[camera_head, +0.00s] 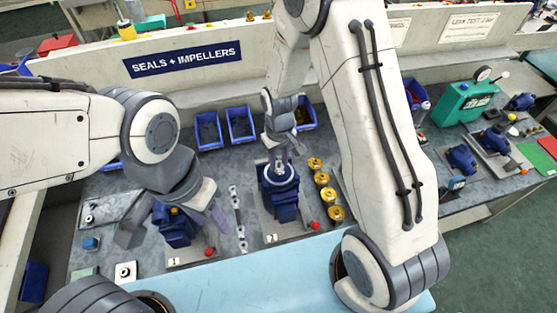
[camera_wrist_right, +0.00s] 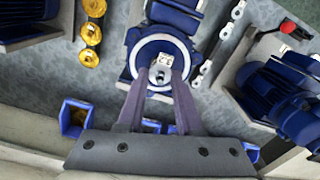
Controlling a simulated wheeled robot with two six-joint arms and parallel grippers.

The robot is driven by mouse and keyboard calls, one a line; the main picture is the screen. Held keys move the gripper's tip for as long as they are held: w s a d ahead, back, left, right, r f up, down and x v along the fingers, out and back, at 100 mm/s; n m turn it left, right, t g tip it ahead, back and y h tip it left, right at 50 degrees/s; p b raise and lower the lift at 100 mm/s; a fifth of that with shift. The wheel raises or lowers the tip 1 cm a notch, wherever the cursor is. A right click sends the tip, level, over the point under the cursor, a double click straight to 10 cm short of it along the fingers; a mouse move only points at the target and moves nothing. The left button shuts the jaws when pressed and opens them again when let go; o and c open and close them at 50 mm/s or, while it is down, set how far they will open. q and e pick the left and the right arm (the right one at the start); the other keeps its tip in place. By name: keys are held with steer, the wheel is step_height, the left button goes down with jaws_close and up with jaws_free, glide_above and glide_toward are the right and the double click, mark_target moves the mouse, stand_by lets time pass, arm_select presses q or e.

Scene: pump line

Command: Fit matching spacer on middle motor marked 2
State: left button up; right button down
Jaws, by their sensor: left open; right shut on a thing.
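The middle motor (camera_head: 284,205) is blue and stands on a plate marked 2 (camera_head: 270,238). Its pale round flange faces up; it shows in the right wrist view as a light ring (camera_wrist_right: 180,44) on the blue motor (camera_wrist_right: 135,38). My right gripper (camera_head: 280,160) is over this flange, shut on a small silvery spacer (camera_wrist_right: 162,72). In the right wrist view the spacer appears inside the ring; I cannot tell whether it is seated. My left gripper (camera_head: 172,226) is open and empty, its fingers spread around or above the blue motor marked 1 (camera_head: 177,237); contact is unclear.
A strip of silvery parts (camera_head: 238,220) lies left of the middle motor. Several brass parts (camera_head: 321,179) stand in a row on its right, close to my right arm. Blue bins (camera_head: 208,130) line the back wall. Red knobs (camera_head: 315,225) sit at the plates' front.

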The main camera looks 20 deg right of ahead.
steer(key=shift+f, duration=0.1)
stand_by(0.4)
jaws_free()
stand_by(0.7)
step_height(320, 180, up, 9)
steer(key=p, duration=0.7)
stand_by(0.5)
